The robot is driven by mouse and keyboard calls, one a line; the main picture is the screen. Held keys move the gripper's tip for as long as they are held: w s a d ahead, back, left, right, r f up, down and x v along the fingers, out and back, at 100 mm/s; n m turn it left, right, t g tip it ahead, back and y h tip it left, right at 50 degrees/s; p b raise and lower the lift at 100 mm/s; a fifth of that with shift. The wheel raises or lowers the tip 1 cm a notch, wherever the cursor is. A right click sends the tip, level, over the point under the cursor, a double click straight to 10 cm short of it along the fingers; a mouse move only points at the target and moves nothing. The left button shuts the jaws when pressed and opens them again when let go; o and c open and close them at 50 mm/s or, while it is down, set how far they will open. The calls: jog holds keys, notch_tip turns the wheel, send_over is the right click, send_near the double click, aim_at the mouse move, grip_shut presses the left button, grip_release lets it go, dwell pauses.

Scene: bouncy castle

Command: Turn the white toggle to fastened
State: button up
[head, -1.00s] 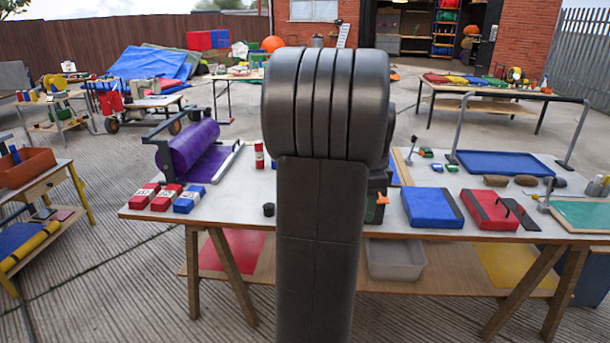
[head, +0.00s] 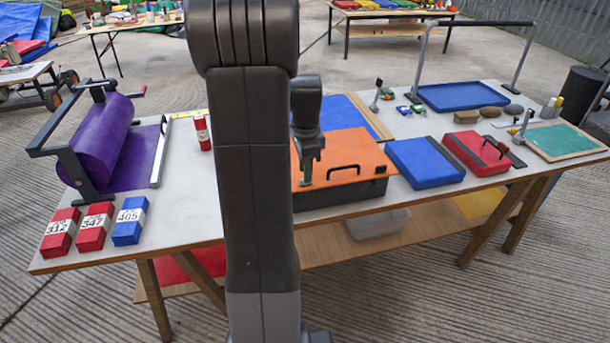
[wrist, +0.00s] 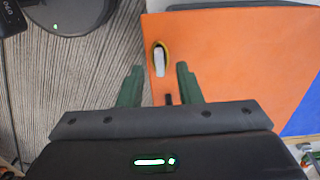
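The white toggle (wrist: 160,62) sits in a yellow oval surround on an orange surface (wrist: 235,60), near its left edge in the wrist view. It stands lengthwise up the picture, tilted slightly. My gripper (wrist: 159,70) is open, its green fingers one on each side of the toggle's line, with gaps on both sides. Height above the surface is hard to judge. In the head view the orange-topped box (head: 362,150), with a black handle (head: 343,170), lies on the table. The toggle is not seen there; my arm covers the box's left part.
A blue case (head: 425,162) and a red case (head: 475,152) lie right of the box. A purple roller (head: 95,145) and red and blue blocks (head: 129,220) are at the left. A blue panel (head: 338,115) lies behind the box. Concrete lies in front of the table.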

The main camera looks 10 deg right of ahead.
jog(key=shift+f, duration=1.35)
grip_shut()
